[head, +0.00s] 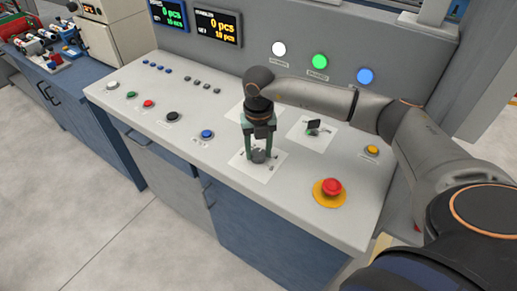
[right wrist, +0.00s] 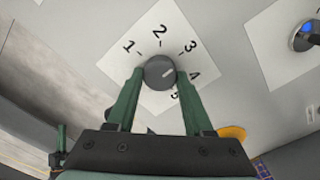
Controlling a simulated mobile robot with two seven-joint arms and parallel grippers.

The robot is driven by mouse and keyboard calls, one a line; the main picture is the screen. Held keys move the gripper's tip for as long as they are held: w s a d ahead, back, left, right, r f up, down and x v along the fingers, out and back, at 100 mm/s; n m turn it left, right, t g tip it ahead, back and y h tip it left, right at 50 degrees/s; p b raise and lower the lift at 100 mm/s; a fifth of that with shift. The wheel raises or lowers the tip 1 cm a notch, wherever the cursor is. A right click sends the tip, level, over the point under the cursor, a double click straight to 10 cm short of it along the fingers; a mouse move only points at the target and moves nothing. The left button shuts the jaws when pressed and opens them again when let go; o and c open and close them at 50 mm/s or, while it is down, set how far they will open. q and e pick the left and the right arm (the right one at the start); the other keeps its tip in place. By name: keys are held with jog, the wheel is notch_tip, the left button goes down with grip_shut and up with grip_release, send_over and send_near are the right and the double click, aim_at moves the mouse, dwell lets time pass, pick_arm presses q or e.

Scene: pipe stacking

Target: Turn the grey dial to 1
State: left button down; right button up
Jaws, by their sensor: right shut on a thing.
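The grey dial (right wrist: 159,72) is a round knob on a white square plate (right wrist: 150,98) marked 1 to 5. Its pale pointer line points right and slightly up, roughly between 3 and 4; the exact number is hard to tell. My right gripper (head: 260,153) comes down from above, its green fingers on both sides of the dial. In the right wrist view, my right gripper (right wrist: 158,78) is shut on the dial, with fingertips touching its sides. A small green and dark part at that view's lower left looks like my left gripper (right wrist: 60,138), too small to read.
A black switch (head: 313,125) stands on another white plate right of the dial. A red emergency button (head: 331,187) on a yellow base is at front right, with a yellow button (head: 372,150) behind. A blue button (head: 207,134) and a black button (head: 172,116) lie left.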

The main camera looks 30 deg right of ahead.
grip_shut()
jog(key=shift+n, duration=0.4)
jog(key=n+b, duration=0.2)
jog(key=n, duration=0.2)
jog(key=n+b, duration=0.2)
jog(key=n, duration=0.4)
jog(key=shift+d, duration=0.1)
jog(key=n+b, duration=0.2)
jog(key=n, duration=0.2)
jog(key=n+b, duration=0.1)
jog(key=n, duration=0.4)
jog(key=shift+w, duration=0.1)
jog(key=shift+n, duration=0.3)
